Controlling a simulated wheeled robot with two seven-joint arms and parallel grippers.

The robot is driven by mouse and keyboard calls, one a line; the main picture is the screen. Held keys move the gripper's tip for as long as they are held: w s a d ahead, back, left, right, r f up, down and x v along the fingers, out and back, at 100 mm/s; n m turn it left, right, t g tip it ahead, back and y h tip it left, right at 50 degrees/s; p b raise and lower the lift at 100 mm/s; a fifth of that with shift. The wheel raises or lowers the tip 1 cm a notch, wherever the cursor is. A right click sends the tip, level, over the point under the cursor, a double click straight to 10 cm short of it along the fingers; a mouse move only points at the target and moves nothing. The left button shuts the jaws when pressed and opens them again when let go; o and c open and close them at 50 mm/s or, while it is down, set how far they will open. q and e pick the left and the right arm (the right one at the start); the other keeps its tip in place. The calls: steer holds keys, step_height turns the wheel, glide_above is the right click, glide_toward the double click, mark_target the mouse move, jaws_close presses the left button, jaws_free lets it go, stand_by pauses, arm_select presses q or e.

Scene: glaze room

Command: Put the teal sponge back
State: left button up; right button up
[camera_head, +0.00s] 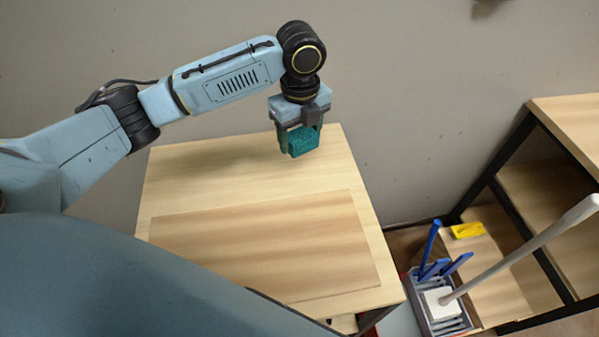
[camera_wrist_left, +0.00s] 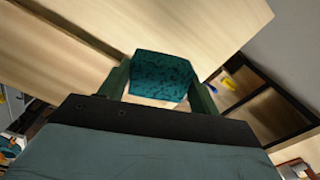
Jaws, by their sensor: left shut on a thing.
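The teal sponge (camera_head: 303,141) is a small dark teal block with a speckled surface. My left gripper (camera_head: 299,132) is shut on it and holds it over the far right part of the wooden table (camera_head: 220,158). In the left wrist view the sponge (camera_wrist_left: 163,76) sits between the two fingers of my left gripper (camera_wrist_left: 160,88). I cannot tell how high it is above the table top. My right gripper is not in view.
A thin wooden board (camera_head: 265,245) lies on the table's near part. At lower right stands a grey slatted crate (camera_head: 440,318) with blue-handled tools and a long pale pole.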

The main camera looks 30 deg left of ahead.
mark_target(299, 175)
arm_select(q)
steer(key=m, duration=0.4)
steer(key=shift+w+a+f, duration=0.2)
steer(key=shift+f, duration=0.2)
steer(key=shift+m, duration=0.3)
step_height(299, 175, down, 10)
steer(key=shift+r, duration=0.1)
steer(key=o, duration=1)
steer(key=shift+f, duration=0.2)
steer(key=shift+o, duration=0.2)
step_height(299, 175, up, 12)
steer(key=shift+r, duration=0.2)
steer(key=shift+p, duration=0.3)
